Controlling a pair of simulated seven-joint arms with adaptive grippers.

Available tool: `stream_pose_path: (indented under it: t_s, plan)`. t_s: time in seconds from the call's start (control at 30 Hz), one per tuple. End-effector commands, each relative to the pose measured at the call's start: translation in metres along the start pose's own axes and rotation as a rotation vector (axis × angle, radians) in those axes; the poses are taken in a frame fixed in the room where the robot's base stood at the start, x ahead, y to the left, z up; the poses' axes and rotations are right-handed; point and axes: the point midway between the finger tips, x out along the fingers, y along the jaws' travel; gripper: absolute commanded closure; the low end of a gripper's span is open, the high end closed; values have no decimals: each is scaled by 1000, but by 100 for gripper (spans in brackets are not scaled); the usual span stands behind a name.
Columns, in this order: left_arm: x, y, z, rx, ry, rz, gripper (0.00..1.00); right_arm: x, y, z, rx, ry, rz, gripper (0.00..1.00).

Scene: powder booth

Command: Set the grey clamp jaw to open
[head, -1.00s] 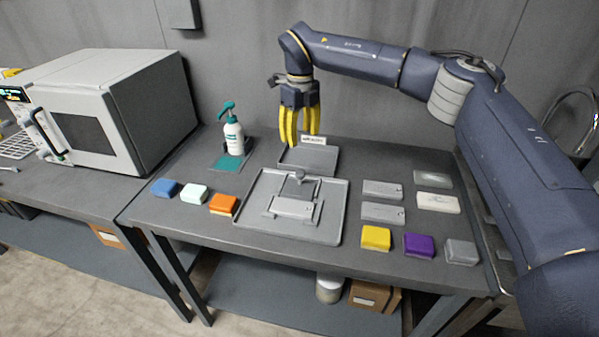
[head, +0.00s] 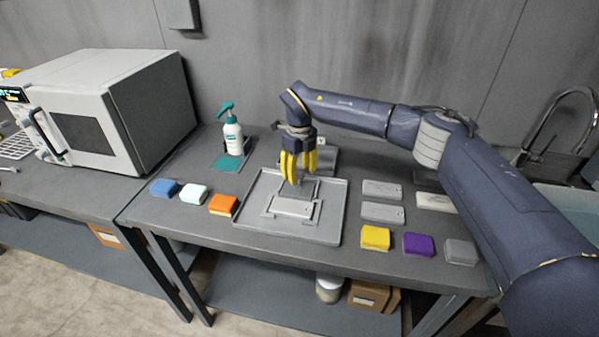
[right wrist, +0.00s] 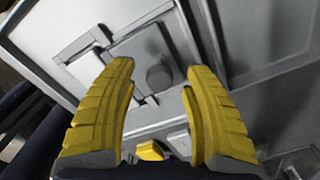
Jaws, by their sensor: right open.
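The grey clamp fixture (head: 292,207) sits on a grey tray (head: 328,225) in the middle of the bench. My right gripper (head: 298,180) has yellow fingers pointing down over the back part of the fixture and partly covers it in the head view. In the right wrist view my right gripper (right wrist: 161,68) is open and empty. A round grey knob (right wrist: 160,76) on the clamp jaw shows between its fingertips, with no visible contact. Whether the jaw stands open or closed is hard to tell. My left gripper is not in view.
Blue, pale green and orange blocks (head: 223,204) lie left of the tray. Grey plates (head: 382,212) and yellow, purple and grey blocks (head: 419,244) lie right. A pump bottle (head: 233,137) stands behind left, beside a white oven-like machine (head: 90,110). A smaller tray (head: 326,158) is behind my gripper.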

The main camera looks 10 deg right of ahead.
Motion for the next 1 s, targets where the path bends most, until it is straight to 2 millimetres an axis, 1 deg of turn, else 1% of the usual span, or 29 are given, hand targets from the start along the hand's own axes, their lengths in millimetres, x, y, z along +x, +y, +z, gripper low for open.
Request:
stream_pose_path:
  t_s: [0.37, 0.8, 1.0]
  plan:
    - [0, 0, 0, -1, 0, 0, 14, 2, 0, 0, 0, 0, 1, 50]
    - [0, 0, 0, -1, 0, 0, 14, 2, 0, 0, 0, 0, 1, 100]
    - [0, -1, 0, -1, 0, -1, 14, 2, 0, 0, 0, 0, 0, 100]
